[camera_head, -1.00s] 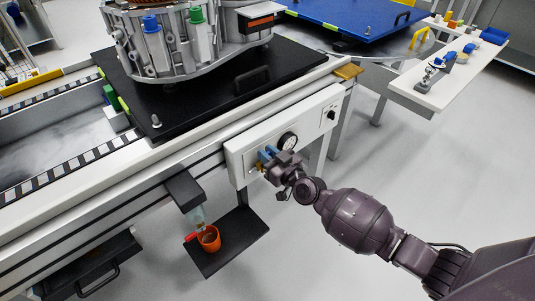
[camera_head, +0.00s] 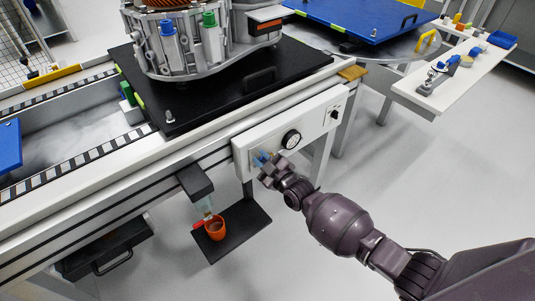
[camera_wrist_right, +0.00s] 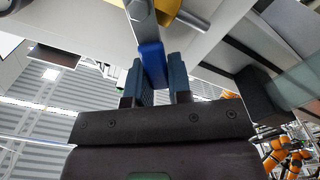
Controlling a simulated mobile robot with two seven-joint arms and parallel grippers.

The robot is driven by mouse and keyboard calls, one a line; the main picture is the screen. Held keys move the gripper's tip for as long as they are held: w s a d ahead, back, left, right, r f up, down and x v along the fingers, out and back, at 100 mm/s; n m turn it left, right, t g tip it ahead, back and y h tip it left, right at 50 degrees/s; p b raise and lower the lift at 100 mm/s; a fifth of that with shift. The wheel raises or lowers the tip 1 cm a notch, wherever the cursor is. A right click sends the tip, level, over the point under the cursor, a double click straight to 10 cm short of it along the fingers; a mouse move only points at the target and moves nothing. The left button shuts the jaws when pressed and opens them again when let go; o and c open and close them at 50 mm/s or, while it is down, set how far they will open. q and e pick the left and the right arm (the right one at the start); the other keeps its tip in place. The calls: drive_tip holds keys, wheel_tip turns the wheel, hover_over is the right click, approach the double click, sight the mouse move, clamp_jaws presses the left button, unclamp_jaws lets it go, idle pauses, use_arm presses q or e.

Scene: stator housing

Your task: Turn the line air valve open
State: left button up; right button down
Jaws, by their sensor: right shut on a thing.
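The air valve's blue lever (camera_head: 261,158) is on the front of a white panel (camera_head: 240,151), left of a round gauge (camera_head: 291,139). My right gripper (camera_head: 267,164) is at the lever and mostly hides it. In the right wrist view, the blue-sleeved lever (camera_wrist_right: 153,63) stands between the two fingers of my right gripper (camera_wrist_right: 155,78), which is shut on it. A bare metal strip runs up from the sleeve, beside a brass-coloured valve part (camera_wrist_right: 166,8). My left gripper is not in view.
A black shelf (camera_head: 245,234) with an orange cup (camera_head: 216,229) is below left of the panel. The conveyor above bears a black plate (camera_head: 300,72) with a metal housing (camera_head: 190,58). A blue plate (camera_head: 9,146) shows at the left edge. Floor right of my arm is clear.

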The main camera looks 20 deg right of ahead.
sight(250, 160)
drive_tip(key=shift+s+a+f+n, duration=0.15)
drive_tip(key=shift+a+n, duration=0.1)
drive_tip(key=shift+n, duration=0.25)
drive_tip(key=shift+a+f+n, duration=0.15)
drive_tip(key=shift+a+n, duration=0.05)
drive_tip(key=shift+n, duration=0.3)
drive_tip(key=f+n, duration=0.1)
drive_tip(key=a+f+n, duration=0.1)
drive_tip(key=n, duration=0.1)
drive_tip(key=shift+s+n, duration=0.2)
drive_tip(key=shift+n, duration=0.1)
drive_tip(key=shift+s+a+f+n+b, duration=0.1)
drive_tip(key=shift+f+n+b, duration=0.1)
drive_tip(key=shift+f+n, duration=0.3)
drive_tip(key=shift+a+f+n+b, duration=0.1)
drive_tip(key=shift+f+n+b, duration=0.1)
drive_tip(key=shift+n, duration=0.5)
drive_tip(key=shift+f+n+b, duration=0.3)
drive_tip(key=shift+f+n, duration=0.1)
drive_tip(key=shift+n, duration=0.5)
drive_tip(key=shift+f+n, duration=0.15)
drive_tip(key=shift+n, duration=0.35)
drive_tip(key=c, duration=1)
unclamp_jaws()
drive_tip(key=shift+c, duration=0.2)
